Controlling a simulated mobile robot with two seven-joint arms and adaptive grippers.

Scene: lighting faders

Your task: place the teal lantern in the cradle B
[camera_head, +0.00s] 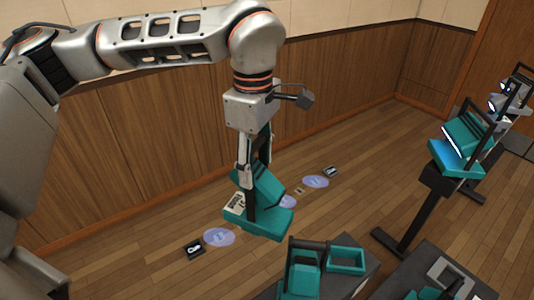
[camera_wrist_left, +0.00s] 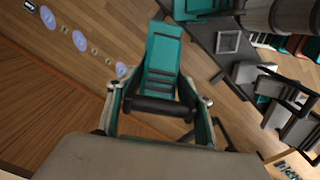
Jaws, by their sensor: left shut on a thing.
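My left gripper (camera_head: 254,170) hangs in the middle of the head view, shut on the black handle of a teal lantern (camera_head: 268,192). The lantern is held in the air and has a white label on its side. In the left wrist view the gripper (camera_wrist_left: 160,104) has a finger at each end of the dark handle bar, with the teal body (camera_wrist_left: 163,55) beyond it. Open square frames, one teal (camera_head: 347,260) and one grey (camera_head: 450,277), sit on dark surfaces at the lower right. I cannot read which one is cradle B. My right gripper is not visible.
Another teal lantern (camera_head: 303,270) stands below right of the held one. A teal lamp (camera_head: 465,138) sits on a black stand (camera_head: 405,225) at the right, with more lamps behind. Round blue floor markers (camera_head: 219,237) lie near the wood-panelled wall (camera_head: 150,140).

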